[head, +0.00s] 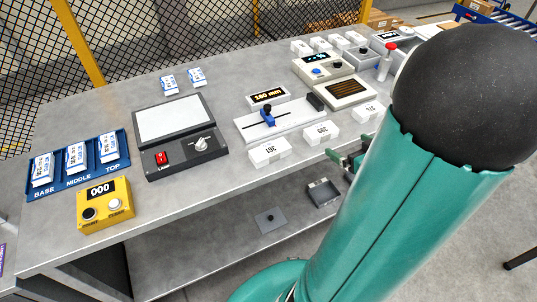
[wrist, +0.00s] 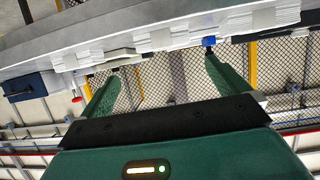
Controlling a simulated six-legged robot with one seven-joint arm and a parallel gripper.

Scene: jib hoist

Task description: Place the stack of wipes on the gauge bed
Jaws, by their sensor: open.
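The gauge bed (head: 290,121) is a long white plate on the bench, with a blue slider and a display reading 180 mm. White labelled blocks, which look like stacks of wipes, stand along the bench's front edge: one marked 261 (head: 270,152), one marked 269 (head: 321,133) and one marked 271 (head: 368,112). I cannot tell which the task names. Layered white stacks (wrist: 155,40) also show along the top of the wrist view. My gripper (head: 346,160) is by the bench's front edge, partly hidden by my arm. Its fingers (wrist: 162,68) are apart and empty.
A blue tray (head: 117,170) labelled BASE, MIDDLE, TOP holds blue-and-white packets. A yellow counter box (head: 105,204), a dark device with a white plate (head: 176,120) and a grey device with a slotted panel (head: 347,92) stand on the bench. A lower shelf (head: 190,248) lies below.

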